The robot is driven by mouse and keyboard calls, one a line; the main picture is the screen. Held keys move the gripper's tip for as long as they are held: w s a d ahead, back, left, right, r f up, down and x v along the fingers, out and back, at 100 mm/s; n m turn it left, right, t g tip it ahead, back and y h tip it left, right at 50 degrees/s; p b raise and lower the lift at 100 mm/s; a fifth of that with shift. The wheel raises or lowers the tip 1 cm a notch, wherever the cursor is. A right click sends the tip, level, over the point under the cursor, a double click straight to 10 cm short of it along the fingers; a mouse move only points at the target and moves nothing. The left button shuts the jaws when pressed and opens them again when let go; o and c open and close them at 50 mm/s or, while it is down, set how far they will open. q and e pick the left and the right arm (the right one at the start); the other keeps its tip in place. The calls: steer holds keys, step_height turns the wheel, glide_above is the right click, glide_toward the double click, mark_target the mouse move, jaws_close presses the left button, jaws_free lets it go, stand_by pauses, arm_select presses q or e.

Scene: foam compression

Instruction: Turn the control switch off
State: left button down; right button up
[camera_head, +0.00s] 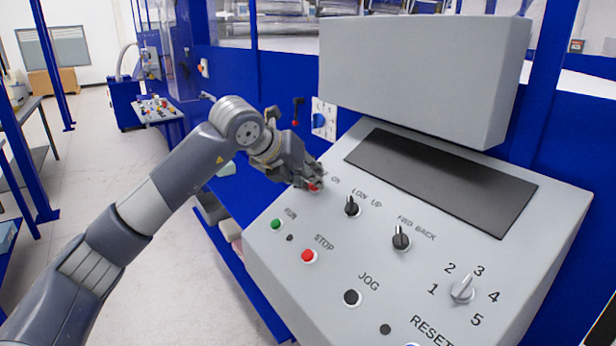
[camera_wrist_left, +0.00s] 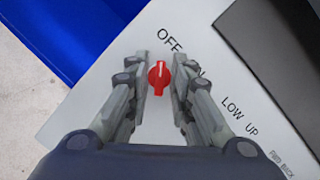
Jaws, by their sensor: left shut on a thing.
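The control switch is a red rotary knob (camera_wrist_left: 159,78) on the grey panel, below the OFF label (camera_wrist_left: 169,41) in the left wrist view. Its ridge stands nearly upright in that picture. The ON label beside it is partly covered by a finger. My left gripper (camera_wrist_left: 159,82) has one finger on each side of the knob and is shut on it. In the head view, my left gripper (camera_head: 313,183) is at the panel's upper left corner and hides most of the red knob (camera_head: 314,187). My right gripper is in neither view.
Black LOW/UP (camera_head: 352,206) and FWD/BACK (camera_head: 401,238) switches sit right of the gripper. A green RUN button (camera_head: 276,224) and red STOP button (camera_head: 308,256) are nearer. A grey box (camera_head: 420,75) rises behind the panel. A numbered selector (camera_head: 463,290) is at right.

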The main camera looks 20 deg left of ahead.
arm_select(q)
steer(key=c, duration=1.7)
jaws_free()
steer(key=v, duration=1.2)
steer(key=shift+a, duration=0.1)
steer(key=shift+f, duration=0.1)
